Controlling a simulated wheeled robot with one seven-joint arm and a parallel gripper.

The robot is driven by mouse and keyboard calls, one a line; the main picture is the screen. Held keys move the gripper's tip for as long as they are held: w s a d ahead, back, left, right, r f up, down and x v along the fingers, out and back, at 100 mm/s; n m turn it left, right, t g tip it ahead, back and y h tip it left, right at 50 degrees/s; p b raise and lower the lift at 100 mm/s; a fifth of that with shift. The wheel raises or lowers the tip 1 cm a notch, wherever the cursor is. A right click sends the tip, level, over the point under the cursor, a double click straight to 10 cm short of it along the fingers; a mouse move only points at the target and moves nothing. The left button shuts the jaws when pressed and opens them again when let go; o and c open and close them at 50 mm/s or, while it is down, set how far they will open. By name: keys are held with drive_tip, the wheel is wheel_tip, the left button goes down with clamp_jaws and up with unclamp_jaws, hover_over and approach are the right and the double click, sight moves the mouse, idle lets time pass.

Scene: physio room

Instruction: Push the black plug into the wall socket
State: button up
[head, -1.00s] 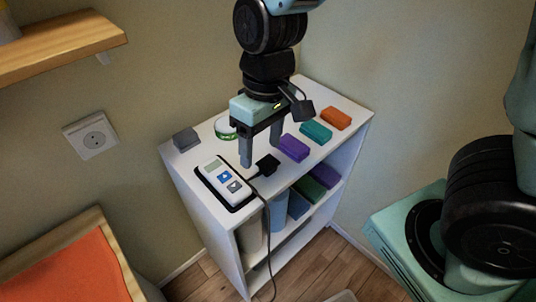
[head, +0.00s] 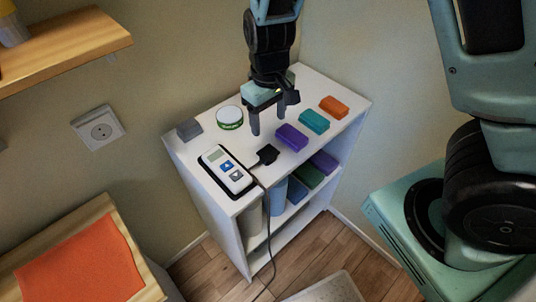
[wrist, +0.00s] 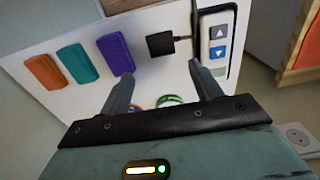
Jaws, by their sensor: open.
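The black plug (head: 267,154) lies on the white shelf top, beside a white handheld device (head: 226,170) with blue and grey buttons. In the wrist view the plug (wrist: 160,44) lies beyond my fingertips, with a short lead running toward the device. My gripper (head: 268,131) is open and empty above the shelf, behind the plug and apart from it. It also shows in the wrist view (wrist: 160,75), with both fingers spread. The wall socket (head: 101,130) is on the wall at left, empty; it also shows at the lower right of the wrist view (wrist: 299,134).
Purple (head: 291,137), teal (head: 314,121) and orange (head: 333,107) blocks lie right of the plug. A green-banded round tin (head: 229,117) and a grey block (head: 188,129) stand at the back left. A wooden wall shelf (head: 70,45) juts out above the socket. A cable hangs down the shelf front.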

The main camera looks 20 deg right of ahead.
hover_over(268, 152)
wheel_tip(268, 152, down, 8)
drive_tip(key=shift+r, duration=0.15)
drive_tip(key=shift+d, duration=0.1)
drive_tip(key=shift+f+p, duration=0.45)
drive_tip(key=shift+f, duration=2.15)
drive_tip(key=shift+c, duration=0.3)
drive_tip(key=c, duration=0.7)
